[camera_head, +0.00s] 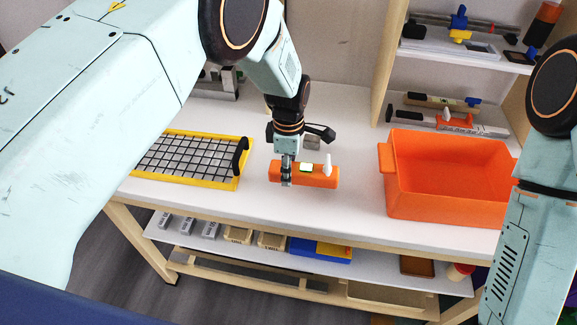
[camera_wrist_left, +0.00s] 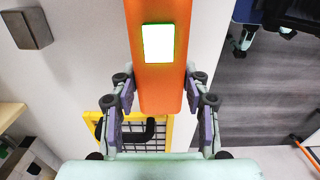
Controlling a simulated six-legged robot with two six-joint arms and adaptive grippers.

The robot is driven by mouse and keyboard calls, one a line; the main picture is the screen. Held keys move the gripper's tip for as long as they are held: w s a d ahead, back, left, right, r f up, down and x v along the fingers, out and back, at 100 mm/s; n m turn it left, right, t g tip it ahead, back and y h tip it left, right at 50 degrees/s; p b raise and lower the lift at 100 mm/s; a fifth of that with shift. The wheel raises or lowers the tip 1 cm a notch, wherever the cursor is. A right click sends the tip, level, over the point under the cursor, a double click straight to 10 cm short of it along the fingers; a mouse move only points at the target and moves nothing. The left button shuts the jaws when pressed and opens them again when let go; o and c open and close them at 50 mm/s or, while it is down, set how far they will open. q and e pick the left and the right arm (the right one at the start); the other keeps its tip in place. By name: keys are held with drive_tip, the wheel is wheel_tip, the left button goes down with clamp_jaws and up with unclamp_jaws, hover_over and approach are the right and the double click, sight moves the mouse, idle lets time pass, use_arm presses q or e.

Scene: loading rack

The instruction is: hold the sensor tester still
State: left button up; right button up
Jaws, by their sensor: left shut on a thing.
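The sensor tester is an orange bar (camera_head: 320,182) with a small lit green-white screen and a white upright piece near its right end. My left gripper (camera_head: 286,179) comes down from above and is shut on the tester's left end. In the left wrist view, the tester (camera_wrist_left: 160,75) runs up between the two fingers (camera_wrist_left: 161,92), which press on its two long sides. The tester lies level over the white table top (camera_head: 353,135); whether it touches the table I cannot tell. My right arm shows at the right edge, its gripper outside the picture.
A yellow-rimmed tray with a dark grid (camera_head: 188,181) lies left of the tester. An empty orange bin (camera_head: 445,190) stands to the right. Shelves (camera_head: 462,52) with tools rise at the back right. A lower shelf (camera_head: 385,266) holds several boxes. The table's front edge is close.

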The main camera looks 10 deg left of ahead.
sight(289, 190)
use_arm(q)
drive_tip(key=shift+f+b, duration=2.05)
drive_tip(key=shift+f, duration=0.55)
use_arm(e)
wheel_tip(289, 190, down, 4)
drive_tip(key=shift+f, duration=0.15)
drive_tip(key=shift+o, duration=0.4)
